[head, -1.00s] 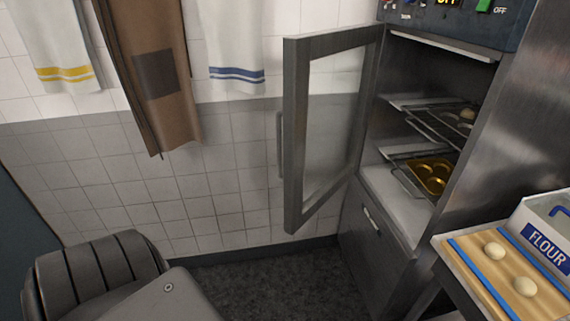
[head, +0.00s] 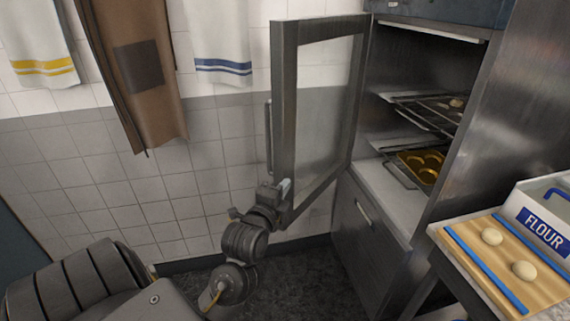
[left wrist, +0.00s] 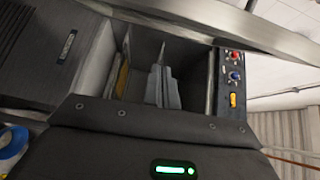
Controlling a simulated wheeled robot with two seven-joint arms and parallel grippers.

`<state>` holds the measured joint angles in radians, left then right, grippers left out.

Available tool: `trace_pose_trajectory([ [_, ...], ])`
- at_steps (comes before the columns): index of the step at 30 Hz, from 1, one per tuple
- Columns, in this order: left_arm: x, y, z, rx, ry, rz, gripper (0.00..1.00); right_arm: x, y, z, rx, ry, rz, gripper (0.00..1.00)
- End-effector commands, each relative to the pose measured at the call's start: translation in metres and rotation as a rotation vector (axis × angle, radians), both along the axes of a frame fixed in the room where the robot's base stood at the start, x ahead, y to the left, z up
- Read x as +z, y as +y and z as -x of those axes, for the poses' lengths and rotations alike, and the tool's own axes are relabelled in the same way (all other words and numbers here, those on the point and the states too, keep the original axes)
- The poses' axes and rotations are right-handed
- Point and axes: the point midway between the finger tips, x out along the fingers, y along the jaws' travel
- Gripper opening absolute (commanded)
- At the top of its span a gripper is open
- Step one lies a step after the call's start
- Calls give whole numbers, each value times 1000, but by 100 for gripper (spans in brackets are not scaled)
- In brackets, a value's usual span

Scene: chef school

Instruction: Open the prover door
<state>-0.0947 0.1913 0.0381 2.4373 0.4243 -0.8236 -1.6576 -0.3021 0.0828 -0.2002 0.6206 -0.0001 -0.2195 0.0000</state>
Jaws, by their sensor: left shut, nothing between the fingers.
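The prover door (head: 285,120), a grey metal frame around a glass pane, stands swung open to the left of the prover (head: 400,215) in the head view. Its vertical bar handle (head: 268,135) is on the outer face, near the free edge. My left gripper (head: 284,188) is at the lower part of the door, near the free edge. It is shut and empty; I cannot tell whether it touches the door. In the left wrist view its fingers (left wrist: 162,88) are together in front of the open chamber. My right gripper is not in view.
Wire racks (head: 425,112) and a gold bun tin (head: 424,163) are inside the prover. At right, a board (head: 510,265) with dough balls stands beside the flour bin (head: 540,222). Towels and a brown apron (head: 130,70) hang on the tiled wall. Floor (head: 300,280) below the door is clear.

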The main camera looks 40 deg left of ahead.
Motion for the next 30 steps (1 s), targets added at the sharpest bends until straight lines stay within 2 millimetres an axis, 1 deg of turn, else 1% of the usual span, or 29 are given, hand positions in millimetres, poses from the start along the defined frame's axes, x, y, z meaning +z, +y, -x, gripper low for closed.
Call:
trace_pose_trajectory([
  [1,9,0,4,0,-15,-15,0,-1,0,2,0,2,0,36],
  [3,15,0,7,1,-24,-28,0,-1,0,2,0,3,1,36],
  [8,17,1,6,1,-26,-33,0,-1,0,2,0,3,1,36],
  [11,17,3,0,1,-25,-32,0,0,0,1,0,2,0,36],
  [14,18,8,-14,1,-24,-34,0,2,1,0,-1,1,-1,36],
  [21,19,23,-61,2,-24,-34,0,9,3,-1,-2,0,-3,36],
  [26,19,33,-90,3,-24,-32,0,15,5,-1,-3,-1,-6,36],
  [27,19,41,-88,5,-22,-37,0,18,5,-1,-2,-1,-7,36],
  [30,18,55,-85,3,-21,-36,0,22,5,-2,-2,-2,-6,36],
])
